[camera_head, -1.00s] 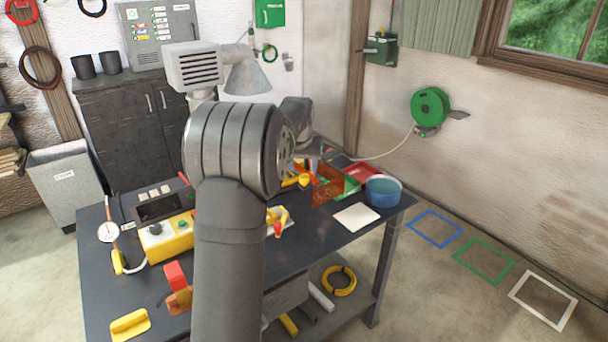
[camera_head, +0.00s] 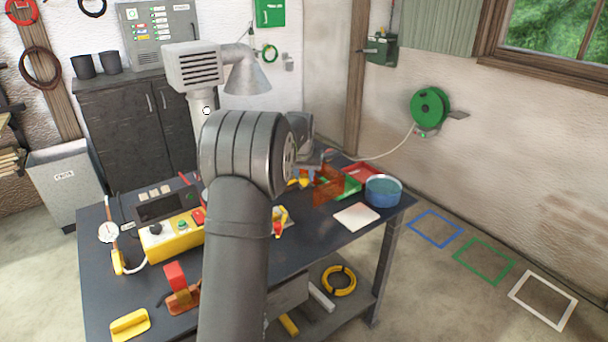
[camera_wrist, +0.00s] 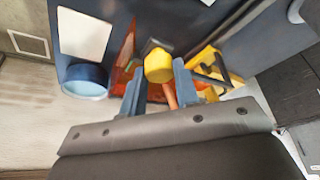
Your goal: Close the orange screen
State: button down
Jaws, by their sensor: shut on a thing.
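The orange screen (camera_head: 327,187) is a see-through panel standing at the back right of the workbench, beside a green piece. In the wrist view part of the orange screen (camera_wrist: 124,62) shows left of my fingers. My gripper (camera_wrist: 159,80) has its two blue-grey fingers on either side of a yellow knob (camera_wrist: 158,66) and is shut on it. The knob appears to sit close to the screen; how they join is hidden. In the head view my arm covers most of my gripper.
A blue round tub (camera_head: 383,190) and a white sheet (camera_head: 356,217) lie right of the screen. A red tray (camera_head: 362,171) is behind it. A yellow control box (camera_head: 172,235) stands on the left. The bench's front middle is partly hidden by my arm.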

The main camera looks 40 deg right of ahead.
jog(key=a, duration=2.1)
jog(key=shift+a, duration=0.25)
jog(key=c, duration=1.1)
grip_release()
jog(key=v, duration=1.7)
jog(key=shift+r, duration=0.2)
jog(key=shift+a+f, duration=0.1)
